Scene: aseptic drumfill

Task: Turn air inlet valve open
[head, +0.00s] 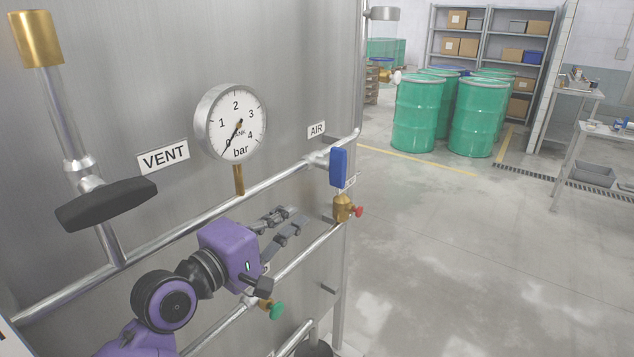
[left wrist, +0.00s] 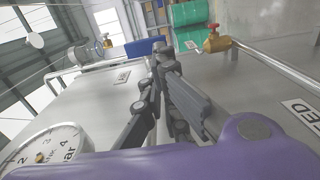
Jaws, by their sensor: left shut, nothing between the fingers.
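The air inlet valve has a blue handle (head: 338,167) that hangs roughly vertical, across the slanted steel pipe, below the AIR label (head: 316,130). The blue handle also shows in the left wrist view (left wrist: 143,47), partly behind my fingers. My left gripper (head: 291,215) is shut and empty. It is in front of the tank wall, to the left of and below the blue handle, apart from it in the head view. The fingers fill the middle of the left wrist view (left wrist: 163,52). My right gripper is out of view.
A dial gauge (head: 231,123) and a black VENT handle (head: 106,204) are at the left. A brass valve with a red knob (head: 343,208) is just below the blue handle. A green knob (head: 276,310) is below my wrist. Green drums (head: 417,114) stand far back; the floor between is clear.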

